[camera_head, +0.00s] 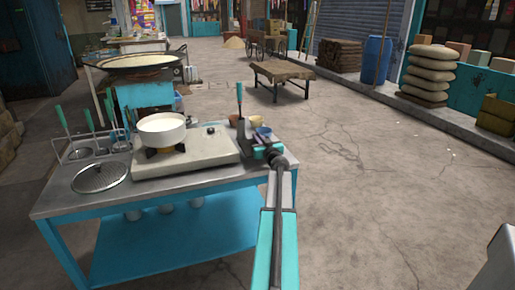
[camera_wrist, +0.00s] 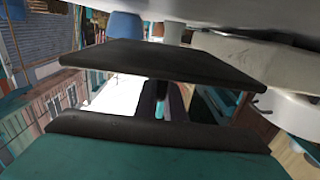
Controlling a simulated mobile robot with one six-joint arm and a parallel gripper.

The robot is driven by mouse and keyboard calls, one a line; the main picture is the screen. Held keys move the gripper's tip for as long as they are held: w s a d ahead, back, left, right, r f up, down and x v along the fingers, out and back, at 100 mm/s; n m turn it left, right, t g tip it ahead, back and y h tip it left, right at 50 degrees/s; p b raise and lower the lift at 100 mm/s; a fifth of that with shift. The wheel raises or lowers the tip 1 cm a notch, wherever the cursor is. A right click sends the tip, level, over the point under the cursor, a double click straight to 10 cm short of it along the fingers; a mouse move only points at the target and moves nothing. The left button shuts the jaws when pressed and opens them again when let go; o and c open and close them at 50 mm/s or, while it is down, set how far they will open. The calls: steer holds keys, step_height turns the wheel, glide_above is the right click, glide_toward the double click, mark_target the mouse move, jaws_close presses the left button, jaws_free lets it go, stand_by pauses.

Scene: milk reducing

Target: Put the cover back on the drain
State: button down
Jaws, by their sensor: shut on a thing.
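My gripper (camera_head: 248,140) is over the right end of the metal-topped table. A slim tool with a teal handle (camera_head: 239,97) stands upright at its jaws, and the jaws seem to be shut on it. In the wrist view the two dark fingers (camera_wrist: 160,98) are parted around a narrow dark and teal piece, and its contact is partly hidden. No open drain is clear in either view.
A white pot of milk (camera_head: 162,129) stands on a stove (camera_head: 188,155). A rack with teal-handled tools (camera_head: 85,148) is at the left. Small cups (camera_head: 258,121) stand near my gripper. A wide pan (camera_head: 138,63) is behind. The concrete floor (camera_head: 380,170) at right is largely clear.

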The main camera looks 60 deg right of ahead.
steer(key=shift+f+b, duration=0.55)
steer(key=shift+f, duration=1.6)
steer(key=c, duration=1.8)
jaws_free()
steer(key=shift+f, duration=0.1)
steer(key=shift+c, duration=0.2)
steer(key=shift+a, duration=0.1)
steer(key=shift+v, duration=0.95)
steer(key=shift+p+v, duration=0.4)
steer(key=shift+v, duration=4.6)
steer(key=shift+o, duration=0.4)
